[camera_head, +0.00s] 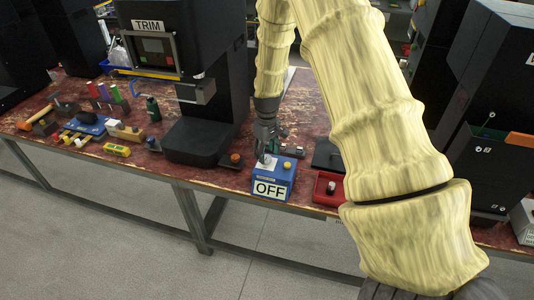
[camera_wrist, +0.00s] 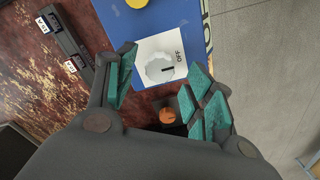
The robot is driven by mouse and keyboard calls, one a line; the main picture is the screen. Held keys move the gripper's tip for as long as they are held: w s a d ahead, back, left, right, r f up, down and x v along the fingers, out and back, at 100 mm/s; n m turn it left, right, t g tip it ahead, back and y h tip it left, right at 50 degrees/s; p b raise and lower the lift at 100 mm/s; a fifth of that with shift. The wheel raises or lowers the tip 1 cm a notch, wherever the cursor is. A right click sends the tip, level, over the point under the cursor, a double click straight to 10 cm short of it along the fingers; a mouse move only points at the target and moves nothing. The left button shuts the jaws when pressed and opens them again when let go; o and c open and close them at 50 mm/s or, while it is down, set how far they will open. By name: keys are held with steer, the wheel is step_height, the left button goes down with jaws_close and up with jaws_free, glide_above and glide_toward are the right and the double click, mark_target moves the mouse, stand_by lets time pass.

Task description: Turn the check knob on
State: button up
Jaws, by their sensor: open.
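The check knob is a pale round dial (camera_wrist: 159,69) on a white plate marked OFF, on top of a blue box (camera_head: 272,180). The blue box also shows in the wrist view (camera_wrist: 182,18), and an OFF sign (camera_head: 269,189) is on its front. The knob's dark pointer line lies toward the OFF mark. My gripper (camera_head: 266,150) is above the left part of the box. In the wrist view my gripper (camera_wrist: 166,92) is open, with teal finger pads on either side of the knob in the picture. I cannot tell whether they touch it.
A yellow button (camera_head: 287,165) sits on the box beside the knob. An orange knob on a dark block (camera_head: 236,158) stands left of the box. A red tray (camera_head: 328,188) is to the right. The black TRIM machine (camera_head: 190,70) rises behind left.

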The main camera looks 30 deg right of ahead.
steer(key=shift+f, duration=0.85)
steer(key=shift+c, duration=0.4)
steer(key=c, duration=1)
steer(key=shift+o, duration=0.2)
